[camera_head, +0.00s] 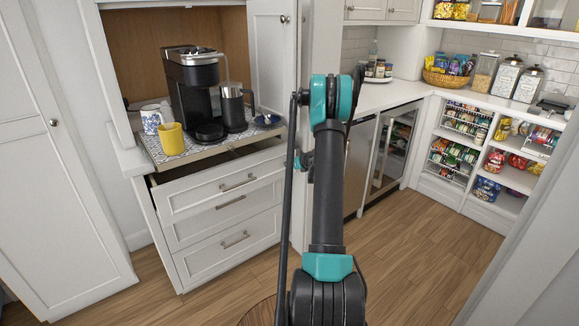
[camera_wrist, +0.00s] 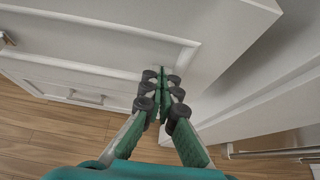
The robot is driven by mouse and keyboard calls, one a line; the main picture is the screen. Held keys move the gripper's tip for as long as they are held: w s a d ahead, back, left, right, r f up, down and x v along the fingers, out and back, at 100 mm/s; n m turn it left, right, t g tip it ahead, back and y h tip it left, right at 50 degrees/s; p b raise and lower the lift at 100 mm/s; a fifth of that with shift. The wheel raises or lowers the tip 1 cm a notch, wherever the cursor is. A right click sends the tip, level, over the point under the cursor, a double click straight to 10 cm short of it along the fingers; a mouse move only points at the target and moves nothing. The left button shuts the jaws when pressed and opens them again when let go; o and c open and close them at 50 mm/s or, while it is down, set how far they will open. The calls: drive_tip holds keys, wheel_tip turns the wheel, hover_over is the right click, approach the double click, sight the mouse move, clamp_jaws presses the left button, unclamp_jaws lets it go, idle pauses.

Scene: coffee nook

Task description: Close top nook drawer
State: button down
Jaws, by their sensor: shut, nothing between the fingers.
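The top nook drawer (camera_head: 222,186) is white with a metal bar handle and stands partly pulled out from the cabinet below the coffee tray. A dark gap shows above its front edge. In the wrist view its white panelled front (camera_wrist: 110,35) fills the upper left. My gripper (camera_wrist: 163,78) is shut and empty, with its fingertips at the right part of that front. I cannot tell whether they touch it.
Lower drawers (camera_head: 228,245) sit beneath the top one. A patterned tray (camera_head: 190,153) above holds a coffee maker (camera_head: 190,85), a yellow mug (camera_head: 171,139) and a patterned cup (camera_head: 151,121). An open cabinet door (camera_head: 270,60) stands right of the coffee maker. Wood floor (camera_head: 420,240) is clear at right.

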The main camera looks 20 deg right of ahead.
drive_tip(key=w+a, duration=0.1)
drive_tip(key=w, duration=0.3)
drive_tip(key=w+a, duration=0.1)
drive_tip(key=w, duration=0.3)
drive_tip(key=w+a, duration=0.2)
drive_tip(key=w, duration=0.2)
drive_tip(key=shift+w, duration=0.1)
drive_tip(key=shift+w+r, duration=0.1)
drive_tip(key=shift+w, duration=0.1)
drive_tip(key=shift+a, duration=0.1)
